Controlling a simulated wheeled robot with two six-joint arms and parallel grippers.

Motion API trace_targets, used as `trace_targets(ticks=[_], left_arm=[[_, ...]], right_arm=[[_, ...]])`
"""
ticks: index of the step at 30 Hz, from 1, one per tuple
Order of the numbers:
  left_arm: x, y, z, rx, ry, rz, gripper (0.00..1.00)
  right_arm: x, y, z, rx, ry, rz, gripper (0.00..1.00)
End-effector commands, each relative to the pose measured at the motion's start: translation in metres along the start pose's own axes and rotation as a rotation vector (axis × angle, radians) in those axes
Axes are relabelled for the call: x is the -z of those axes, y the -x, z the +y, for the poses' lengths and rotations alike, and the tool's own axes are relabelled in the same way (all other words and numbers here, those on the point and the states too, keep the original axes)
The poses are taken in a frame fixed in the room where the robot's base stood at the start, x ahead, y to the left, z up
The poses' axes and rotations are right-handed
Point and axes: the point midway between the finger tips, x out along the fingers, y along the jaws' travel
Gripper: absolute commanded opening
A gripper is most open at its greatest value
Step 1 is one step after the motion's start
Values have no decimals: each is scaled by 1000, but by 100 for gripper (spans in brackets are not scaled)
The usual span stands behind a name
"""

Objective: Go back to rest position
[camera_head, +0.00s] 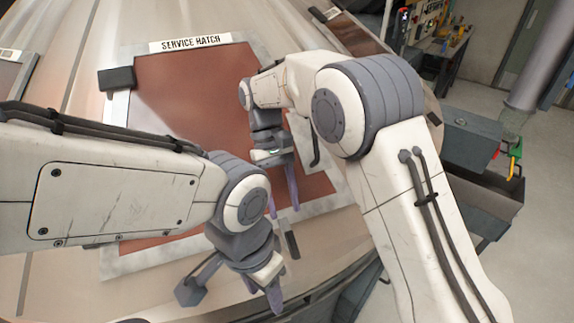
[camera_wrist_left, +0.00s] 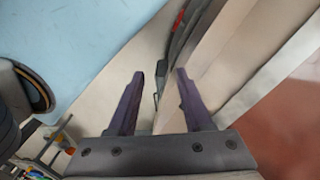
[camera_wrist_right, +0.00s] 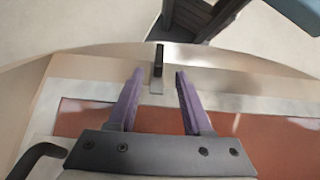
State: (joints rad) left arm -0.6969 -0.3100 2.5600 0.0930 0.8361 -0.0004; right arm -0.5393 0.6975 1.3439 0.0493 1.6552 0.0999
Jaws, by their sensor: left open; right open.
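My left gripper (camera_head: 232,292) is low in the head view, in front of the lower edge of the hatch. Its two purple fingers are apart with nothing between them in the left wrist view (camera_wrist_left: 157,100). My right gripper (camera_head: 283,190) is higher up, over the red-brown hatch panel (camera_head: 190,95). Its fingers are also apart and empty in the right wrist view (camera_wrist_right: 158,100). The panel has a pale frame and a "SERVICE HATCH" label (camera_head: 190,43). My arms hide part of the hatch.
A dark latch (camera_head: 117,78) sits at the frame's upper left. Another dark latch (camera_wrist_right: 158,62) lies beyond my right fingertips. A black handle (camera_wrist_right: 38,155) is beside the right gripper. A grey open box (camera_head: 490,190) stands at the right, and a cluttered workbench (camera_head: 435,40) is behind.

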Motion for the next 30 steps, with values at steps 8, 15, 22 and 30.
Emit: trace_targets(ticks=[8, 15, 22, 30], left_arm=[[0, -9, -1, 0, 0, 0, 50], [-2, -34, -2, 0, 1, 0, 50], [-3, -53, -4, 0, 1, 0, 50], [-3, -61, -4, 0, 2, 0, 50]], right_arm=[[-17, -6, -6, 1, 25, 63, 50], [-74, -46, -19, 10, 107, 281, 50], [-124, -110, -19, 21, 181, 484, 50], [-146, -154, -14, 27, 221, 598, 50]])
